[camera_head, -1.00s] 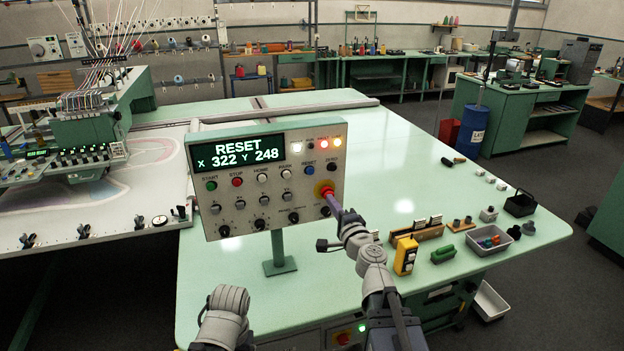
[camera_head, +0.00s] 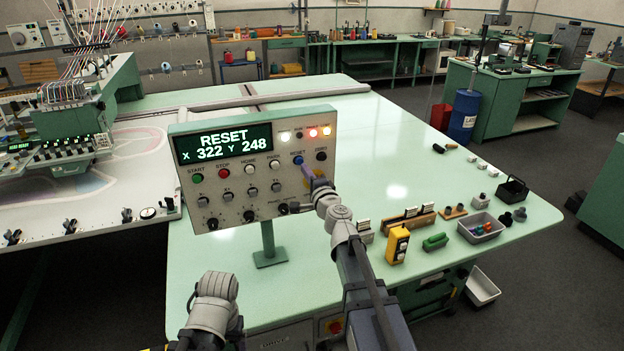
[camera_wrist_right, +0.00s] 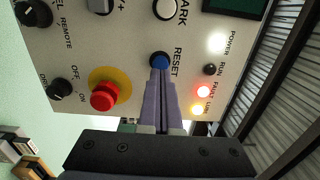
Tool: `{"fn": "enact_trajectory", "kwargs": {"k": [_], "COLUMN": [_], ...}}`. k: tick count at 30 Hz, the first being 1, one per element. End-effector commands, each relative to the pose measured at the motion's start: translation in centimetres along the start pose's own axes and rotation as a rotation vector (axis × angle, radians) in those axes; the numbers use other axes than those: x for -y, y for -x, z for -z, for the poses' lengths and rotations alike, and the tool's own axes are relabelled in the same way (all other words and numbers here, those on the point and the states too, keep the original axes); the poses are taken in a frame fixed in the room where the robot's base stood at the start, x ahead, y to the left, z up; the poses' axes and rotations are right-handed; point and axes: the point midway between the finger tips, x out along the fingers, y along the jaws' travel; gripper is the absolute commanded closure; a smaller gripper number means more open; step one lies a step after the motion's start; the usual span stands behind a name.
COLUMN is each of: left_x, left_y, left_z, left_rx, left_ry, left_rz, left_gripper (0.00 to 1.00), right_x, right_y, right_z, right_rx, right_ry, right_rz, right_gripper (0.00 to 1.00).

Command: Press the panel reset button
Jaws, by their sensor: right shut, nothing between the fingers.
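The control panel (camera_head: 232,205) stands on a post; its screen (camera_head: 222,148) reads RESET, X 322 Y 248. The blue RESET button (camera_head: 297,160) is in the panel's right half and shows in the right wrist view (camera_wrist_right: 160,61). My right gripper (camera_head: 305,168) is shut and empty. In the right wrist view its purple fingertips (camera_wrist_right: 160,73) lie at the blue button's lower edge; whether they touch or press it I cannot tell. My left arm shows at the bottom, its fingers not visible.
The red mushroom button (camera_wrist_right: 103,96) on a yellow ring sits beside the fingers. White, red and amber lamps are lit; the red FAULT lamp (camera_wrist_right: 204,91) is one. A yellow box (camera_head: 397,246) and grey tray (camera_head: 481,229) stand on the green table to the right.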

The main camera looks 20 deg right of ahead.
Motion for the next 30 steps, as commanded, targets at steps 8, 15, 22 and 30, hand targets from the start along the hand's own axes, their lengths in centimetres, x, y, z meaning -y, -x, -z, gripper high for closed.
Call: {"fn": "enact_trajectory", "kwargs": {"k": [8, 15, 22, 30], "left_x": [0.0, 0.0, 0.0, 0.0], "left_y": [0.1, 0.1, 0.1, 0.1], "left_z": [0.0, 0.0, 0.0, 0.0], "left_rx": [0.000, 0.000, 0.000, 0.000], "left_ry": [0.000, 0.000, 0.000, 0.000], "left_rz": [0.000, 0.000, 0.000, 0.000], "left_gripper": [0.18, 0.18, 0.18, 0.18], "right_x": [0.0, 0.0, 0.0, 0.0], "right_y": [-1.9, -2.0, -2.7, -4.3], "right_z": [-0.4, -0.5, -0.4, -0.4], "right_rx": [-0.004, -0.005, -0.005, -0.006], "right_ry": [0.000, 0.000, 0.000, 0.000], "right_rz": [0.000, 0.000, 0.000, 0.000], "right_gripper": [1.00, 1.00, 1.00, 1.00]}}
